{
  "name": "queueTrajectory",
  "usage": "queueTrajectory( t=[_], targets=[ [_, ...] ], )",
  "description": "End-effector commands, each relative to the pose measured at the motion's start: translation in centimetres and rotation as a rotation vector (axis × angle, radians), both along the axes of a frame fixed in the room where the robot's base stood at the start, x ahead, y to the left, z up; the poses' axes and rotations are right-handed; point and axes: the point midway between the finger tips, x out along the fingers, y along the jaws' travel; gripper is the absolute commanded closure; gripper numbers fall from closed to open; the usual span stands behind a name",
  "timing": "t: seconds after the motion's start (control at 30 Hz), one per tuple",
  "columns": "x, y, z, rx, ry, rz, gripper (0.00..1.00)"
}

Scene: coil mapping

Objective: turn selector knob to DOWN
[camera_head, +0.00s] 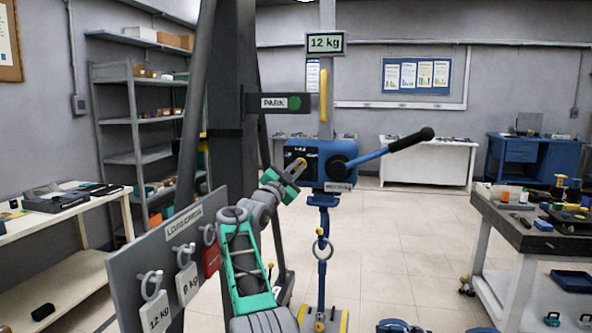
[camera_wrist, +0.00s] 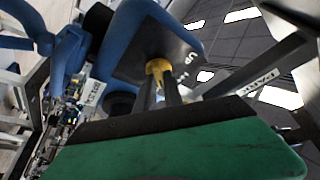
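The blue hoist box (camera_head: 336,176) stands at mid-height in the head view, with a black panel on its left part. In the wrist view the black panel (camera_wrist: 190,52) carries a small yellow selector knob (camera_wrist: 158,67) and a white label that seems to read UP. My gripper (camera_head: 294,171) reaches up to the panel from the lower left. In the wrist view its two dark fingers (camera_wrist: 159,80) stand either side of the yellow knob and appear closed on it. The fingers hide part of the knob, so I cannot tell its exact setting.
A blue lever with a black grip (camera_head: 410,140) sticks out right of the box. A PARK sign (camera_head: 280,103) and a 12 kg sign (camera_head: 326,43) are above. A board with hanging weight tags (camera_head: 130,262) stands at the left. Open floor (camera_head: 410,240) lies to the right.

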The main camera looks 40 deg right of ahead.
Motion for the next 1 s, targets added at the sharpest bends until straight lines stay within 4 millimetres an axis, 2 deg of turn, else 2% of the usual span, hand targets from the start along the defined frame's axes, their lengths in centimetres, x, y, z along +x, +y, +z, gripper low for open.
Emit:
queueTrajectory(
  t=[0.03,0.27,0.57,0.77,1.0],
  targets=[
    [0.1,0.0,-0.1,0.001,0.001,0.001,0.85],
    [0.0,0.0,0.0,0.001,0.0,0.001,0.66],
    [-0.1,0.3,-0.1,-0.001,0.0,0.001,0.66],
    [-1.0,2.5,-1.3,0.0,0.0,0.003,0.66],
    [-2.5,6.2,-2.2,-0.001,0.0,0.002,0.66]
  ],
)
